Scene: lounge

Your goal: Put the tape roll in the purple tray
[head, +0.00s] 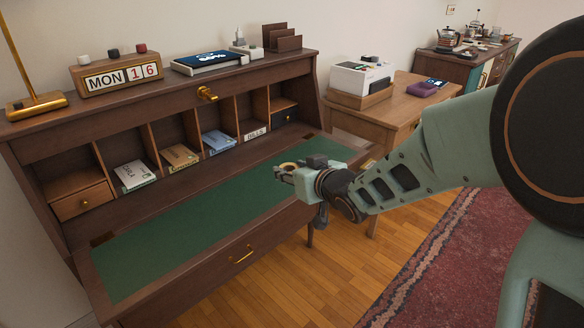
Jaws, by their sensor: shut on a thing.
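My gripper (284,172) is over the right part of the green desk surface, shut on a small tan-yellow ring that looks like the tape roll (290,165). The jaws hide part of the ring. I cannot tell how far it is above the desk. A purple tray (421,90) sits on the wooden side table at the back right, well apart from my gripper. A dark blue flat item with a lit face lies at or behind its far edge.
The open writing desk (160,250) has pigeonholes with several cards and booklets. A white printer-like box (362,78) in a wooden holder stands on the side table (398,108), left of the tray. A dark cabinet (462,62) stands behind. Bare table lies in front of the tray.

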